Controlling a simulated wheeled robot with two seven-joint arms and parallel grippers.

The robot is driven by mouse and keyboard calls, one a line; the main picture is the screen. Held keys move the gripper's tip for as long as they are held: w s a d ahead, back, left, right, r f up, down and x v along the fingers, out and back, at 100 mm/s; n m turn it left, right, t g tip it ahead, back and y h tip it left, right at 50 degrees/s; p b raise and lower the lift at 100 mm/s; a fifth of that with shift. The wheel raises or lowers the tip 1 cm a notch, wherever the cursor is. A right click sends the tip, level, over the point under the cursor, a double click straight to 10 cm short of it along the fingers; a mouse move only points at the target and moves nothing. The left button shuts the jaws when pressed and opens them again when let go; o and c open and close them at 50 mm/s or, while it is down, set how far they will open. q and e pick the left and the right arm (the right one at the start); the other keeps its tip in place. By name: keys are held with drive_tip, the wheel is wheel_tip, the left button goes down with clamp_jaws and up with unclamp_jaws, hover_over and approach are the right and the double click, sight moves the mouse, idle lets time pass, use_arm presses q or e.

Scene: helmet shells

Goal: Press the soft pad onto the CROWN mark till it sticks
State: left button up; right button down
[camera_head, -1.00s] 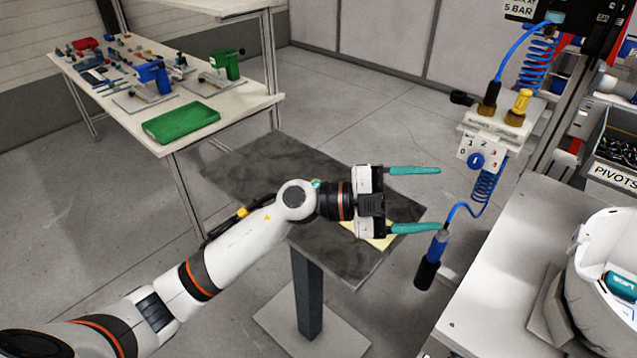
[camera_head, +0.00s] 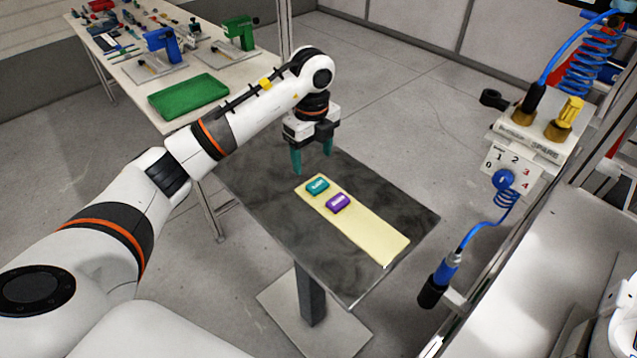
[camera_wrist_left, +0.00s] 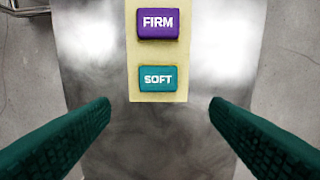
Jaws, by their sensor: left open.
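The soft pad (camera_head: 317,187) is a small teal block on a pale yellow strip (camera_head: 375,233) on the dark table; in the left wrist view the pad (camera_wrist_left: 157,79) reads SOFT. A purple pad (camera_head: 338,203), marked FIRM in the left wrist view (camera_wrist_left: 157,23), lies beside it. My left gripper (camera_head: 313,165) is open and empty, pointing down above the table just beyond the soft pad. In the left wrist view its teal fingers (camera_wrist_left: 160,108) stand wide on either side. The CROWN mark cannot be seen. Part of a white shell (camera_head: 622,312) shows at the right edge.
The dark table (camera_head: 350,285) is otherwise bare. A blue air tool (camera_head: 440,279) hangs on a coiled hose right of it. A pale bench (camera_head: 535,270) fills the right side. A bench with a green mat (camera_head: 188,97) and coloured tools stands back left.

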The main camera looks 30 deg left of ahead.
sight(317, 183)
use_arm(q)
drive_tip(key=shift+f, duration=0.85)
drive_tip(key=shift+d+f, duration=0.1)
drive_tip(key=shift+f, duration=0.2)
drive_tip(key=f, duration=0.1)
drive_tip(key=f+p, duration=0.1)
drive_tip(key=f, duration=0.1)
drive_tip(key=f+p, duration=0.1)
drive_tip(key=shift+d+f, duration=0.15)
drive_tip(key=shift+d, duration=0.25)
drive_tip(key=shift+f, duration=0.25)
drive_tip(key=c, duration=1.1)
use_arm(e)
drive_tip(key=shift+w+d+r, duration=0.1)
drive_tip(key=shift+w+r, duration=0.15)
drive_tip(key=shift+r, duration=0.35)
drive_tip(key=shift+w+d+r, duration=0.1)
drive_tip(key=shift+w+r, duration=0.15)
drive_tip(key=shift+r, duration=0.3)
